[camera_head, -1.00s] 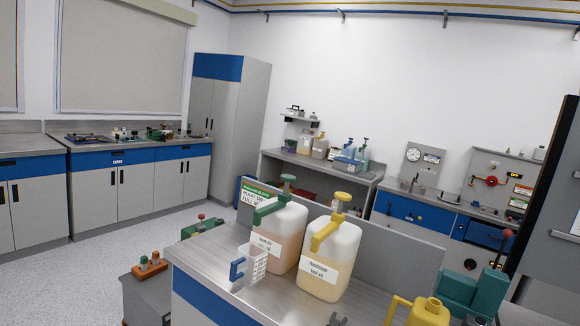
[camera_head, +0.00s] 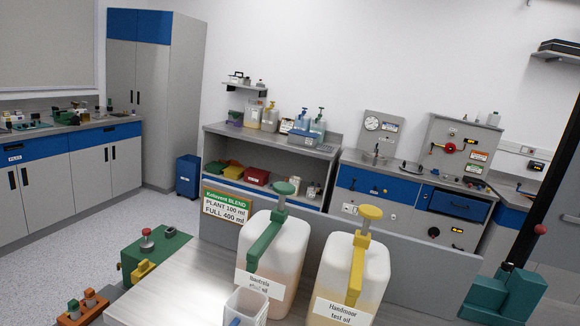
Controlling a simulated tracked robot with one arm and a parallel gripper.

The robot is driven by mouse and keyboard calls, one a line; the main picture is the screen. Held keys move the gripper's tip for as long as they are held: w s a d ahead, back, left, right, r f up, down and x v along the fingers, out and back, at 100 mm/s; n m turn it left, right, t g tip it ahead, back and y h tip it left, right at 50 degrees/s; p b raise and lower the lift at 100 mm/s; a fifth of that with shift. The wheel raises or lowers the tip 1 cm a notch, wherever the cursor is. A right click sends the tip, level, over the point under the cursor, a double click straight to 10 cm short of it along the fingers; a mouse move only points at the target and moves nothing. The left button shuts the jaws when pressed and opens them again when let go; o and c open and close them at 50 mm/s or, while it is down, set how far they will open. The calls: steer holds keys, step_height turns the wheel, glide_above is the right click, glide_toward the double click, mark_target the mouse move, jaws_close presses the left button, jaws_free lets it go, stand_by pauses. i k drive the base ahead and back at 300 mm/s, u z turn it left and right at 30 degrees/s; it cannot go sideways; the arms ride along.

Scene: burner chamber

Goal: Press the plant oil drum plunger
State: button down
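The plant oil drum (camera_head: 290,245) is a translucent white jug with tan liquid low inside, standing on the grey bench near the bottom centre. Its label is partly legible and ends in "oil". Its green plunger (camera_head: 285,188) has a round knob on top and a long green spout slanting down to the left. The plunger stands up from the drum's top. A second drum (camera_head: 374,265) with a yellow plunger (camera_head: 371,212) stands just to its right, labelled "test oil". My gripper is not visible in this view.
A clear measuring cup (camera_head: 245,303) stands in front of the green spout. A low grey panel (camera_head: 425,262) runs behind the drums, with a green blend sign (camera_head: 225,207) at left. Teal equipment with a red-knobbed lever (camera_head: 508,285) is at right. Bare bench (camera_head: 170,298) lies left.

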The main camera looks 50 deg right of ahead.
mark_target(283, 188)
steer(key=z, duration=0.2)
steer(key=i, duration=1.2)
steer(key=z, duration=0.2)
